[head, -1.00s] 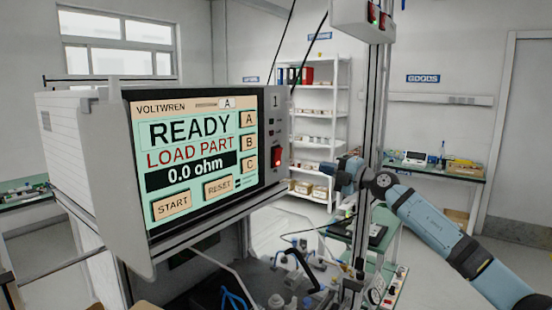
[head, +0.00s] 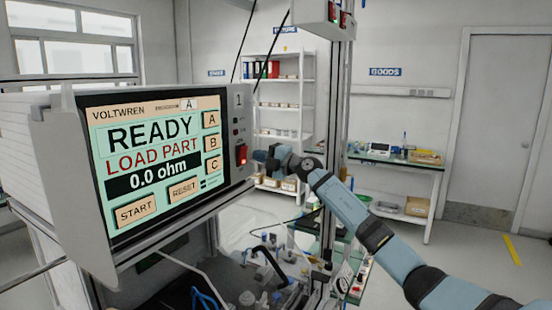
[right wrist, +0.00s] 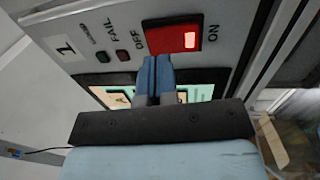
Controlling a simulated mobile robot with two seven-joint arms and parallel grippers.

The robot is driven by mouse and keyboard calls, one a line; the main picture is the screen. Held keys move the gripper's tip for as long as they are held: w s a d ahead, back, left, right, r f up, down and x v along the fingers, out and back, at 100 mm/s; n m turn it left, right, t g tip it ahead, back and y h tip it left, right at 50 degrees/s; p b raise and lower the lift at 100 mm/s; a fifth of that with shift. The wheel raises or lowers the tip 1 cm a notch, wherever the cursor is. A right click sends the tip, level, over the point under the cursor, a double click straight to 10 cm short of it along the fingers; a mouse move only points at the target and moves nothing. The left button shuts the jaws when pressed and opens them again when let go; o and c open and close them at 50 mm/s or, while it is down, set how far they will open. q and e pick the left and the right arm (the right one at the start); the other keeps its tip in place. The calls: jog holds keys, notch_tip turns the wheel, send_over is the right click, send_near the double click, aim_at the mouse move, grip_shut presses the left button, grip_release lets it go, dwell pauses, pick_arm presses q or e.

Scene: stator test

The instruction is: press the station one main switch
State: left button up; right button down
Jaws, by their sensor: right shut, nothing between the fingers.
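The station one tester (head: 239,118) is a grey cabinet marked 1, with a lit screen reading READY, LOAD PART, 0.0 ohm. Its main switch (head: 241,154) is a red rocker on the panel right of the screen. In the right wrist view the red rocker (right wrist: 168,40) shows OFF and ON labels and a bright patch at the ON end. My right gripper (head: 262,156) is just right of the switch. Its blue fingertips (right wrist: 157,60) are shut and empty, close to the rocker's edge near the OFF end. I cannot tell whether they touch. My left gripper is not in view.
Below the tester is a bench with fixtures and hoses (head: 265,270). A post (head: 340,130) with a switch box (head: 322,15) on top rises behind my right arm. Shelves (head: 283,95) and a green-topped table (head: 400,160) stand farther back.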

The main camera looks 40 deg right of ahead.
aim_at(245, 151)
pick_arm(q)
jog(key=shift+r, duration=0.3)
pick_arm(e)
jog(key=shift+x, duration=1.65)
jog(key=shift+w+r+p, duration=0.1)
jog(key=shift+r+p, duration=0.15)
jog(key=shift+p, duration=0.35)
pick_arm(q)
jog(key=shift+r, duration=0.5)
pick_arm(e)
jog(key=shift+f, duration=0.15)
